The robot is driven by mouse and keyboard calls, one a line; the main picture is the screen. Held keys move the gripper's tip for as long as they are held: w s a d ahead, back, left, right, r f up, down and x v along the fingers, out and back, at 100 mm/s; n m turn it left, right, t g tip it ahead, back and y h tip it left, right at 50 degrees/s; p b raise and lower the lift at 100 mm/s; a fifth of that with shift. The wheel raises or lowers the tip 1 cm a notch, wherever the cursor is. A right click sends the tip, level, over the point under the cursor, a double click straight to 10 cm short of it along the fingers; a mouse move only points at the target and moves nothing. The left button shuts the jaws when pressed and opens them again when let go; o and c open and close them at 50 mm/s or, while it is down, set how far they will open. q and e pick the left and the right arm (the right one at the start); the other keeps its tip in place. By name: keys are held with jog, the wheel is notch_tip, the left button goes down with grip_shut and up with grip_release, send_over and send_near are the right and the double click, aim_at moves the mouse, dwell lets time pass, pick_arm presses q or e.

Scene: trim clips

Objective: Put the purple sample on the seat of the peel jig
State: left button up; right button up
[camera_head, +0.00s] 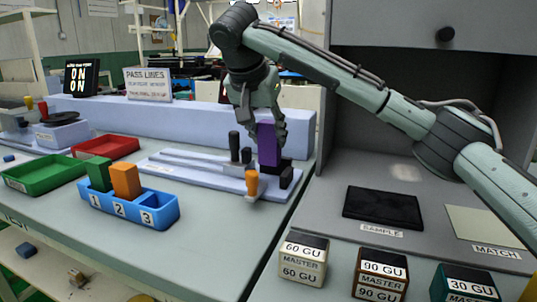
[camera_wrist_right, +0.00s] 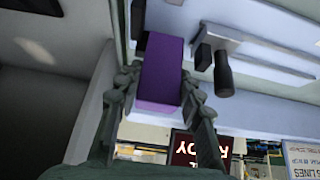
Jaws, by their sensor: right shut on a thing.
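The purple sample (camera_head: 268,145) is an upright block between the fingers of my right gripper (camera_head: 266,122). My right gripper is shut on it, and the block also fills the middle of the right wrist view (camera_wrist_right: 161,70). The block's lower end is at the black seat of the peel jig (camera_head: 284,166); I cannot tell whether it touches the seat. The peel jig (camera_head: 215,172) is a pale plate with rails, black-handled parts (camera_head: 234,145) and an orange-handled lever (camera_head: 252,184). My left gripper is not in view.
A blue numbered rack (camera_head: 160,212) holds a green block (camera_head: 98,174) and an orange block (camera_head: 125,181). Green (camera_head: 42,176) and red (camera_head: 105,147) trays lie left. A black sample pad (camera_head: 383,208) and several labelled master blocks (camera_head: 303,259) are at right, beside a grey cabinet wall.

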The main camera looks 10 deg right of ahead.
aim_at(267, 148)
notch_tip(267, 148, down, 3)
jog(key=shift+f, duration=0.4)
jog(key=shift+f, duration=0.15)
jog(key=o, duration=0.8)
jog(key=shift+o, duration=0.2)
